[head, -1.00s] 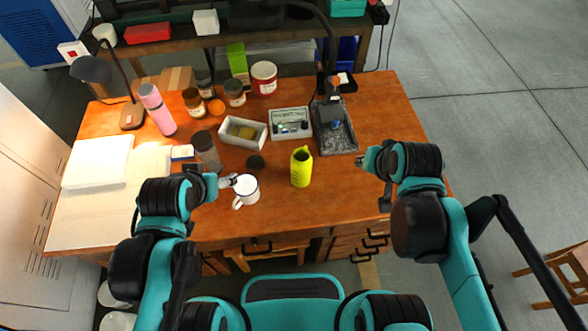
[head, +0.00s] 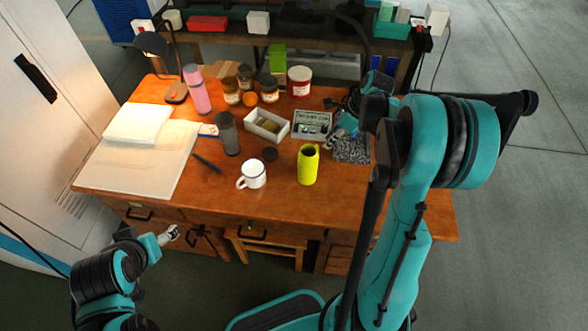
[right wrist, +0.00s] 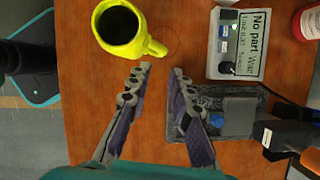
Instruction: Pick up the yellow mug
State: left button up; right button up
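The yellow mug (head: 307,168) is tall and stands upright on the wooden table, right of the middle in the head view. In the right wrist view the yellow mug (right wrist: 136,45) shows from above, with a dark inside and its handle toward my fingers. My right gripper (right wrist: 159,72) has its two fingers apart and nothing between them; the fingertips are just short of the handle. In the head view my right gripper (head: 331,139) is behind and right of the mug, partly hidden by my arm. My left gripper (head: 170,236) is low, off the table's front edge, too small to read.
A grey tray (head: 352,150) lies under my right gripper. A small box with a sign (head: 312,123) and a white bin (head: 266,124) stand behind.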

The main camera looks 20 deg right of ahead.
jog(key=b+x, duration=0.3)
jog(key=x, duration=0.5)
jog(key=shift+w+a+f, duration=0.2)
jog(key=shift+f, duration=0.1)
jog(key=shift+r, duration=0.1)
grip_shut()
